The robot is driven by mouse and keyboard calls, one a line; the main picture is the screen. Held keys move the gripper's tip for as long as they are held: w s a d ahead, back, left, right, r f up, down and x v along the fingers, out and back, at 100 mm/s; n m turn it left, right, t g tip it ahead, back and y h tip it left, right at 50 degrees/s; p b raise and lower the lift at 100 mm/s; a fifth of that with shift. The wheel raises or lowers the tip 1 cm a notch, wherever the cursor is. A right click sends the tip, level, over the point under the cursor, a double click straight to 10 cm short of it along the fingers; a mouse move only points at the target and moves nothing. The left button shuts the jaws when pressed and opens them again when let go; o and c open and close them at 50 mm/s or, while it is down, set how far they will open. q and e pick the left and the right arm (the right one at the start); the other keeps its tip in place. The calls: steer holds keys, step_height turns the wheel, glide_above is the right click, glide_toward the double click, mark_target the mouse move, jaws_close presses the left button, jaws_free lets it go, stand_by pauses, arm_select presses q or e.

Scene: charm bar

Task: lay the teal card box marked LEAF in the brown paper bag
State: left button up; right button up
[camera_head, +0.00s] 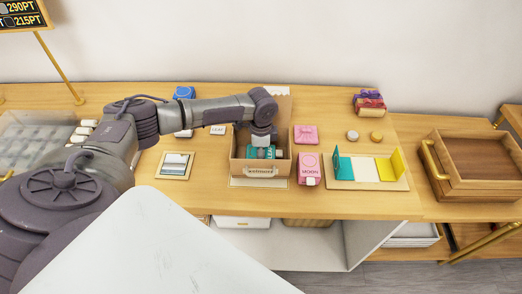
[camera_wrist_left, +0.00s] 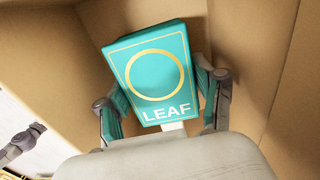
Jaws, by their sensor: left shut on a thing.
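The teal card box marked LEAF (camera_wrist_left: 157,78) fills the middle of the left wrist view, with a gold ring on its face. My left gripper (camera_head: 264,150) reaches down into the brown paper bag (camera_head: 248,167) in the head view. In the left wrist view its two fingers (camera_wrist_left: 165,108) are on either side of the box and shut on it. Brown bag walls (camera_wrist_left: 255,50) surround the box there. A bit of the teal box (camera_head: 252,153) shows inside the bag in the head view. Whether the box touches the bag's bottom cannot be told. My right gripper is not in view.
Right of the bag stand a pink box (camera_head: 309,169) and a pink packet (camera_head: 306,134). A tray (camera_head: 364,173) with teal, white and yellow cards lies further right. A wooden crate (camera_head: 478,165) stands at far right. A framed card (camera_head: 175,165) lies left of the bag.

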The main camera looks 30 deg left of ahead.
arm_select(q)
steer(key=shift+s+f, duration=0.1)
stand_by(0.8)
steer(key=o, duration=0.9)
steer(key=shift+c, duration=0.2)
steer(key=shift+r+p, duration=2.55)
steer(key=shift+p, duration=0.15)
steer(key=shift+r, duration=2.2)
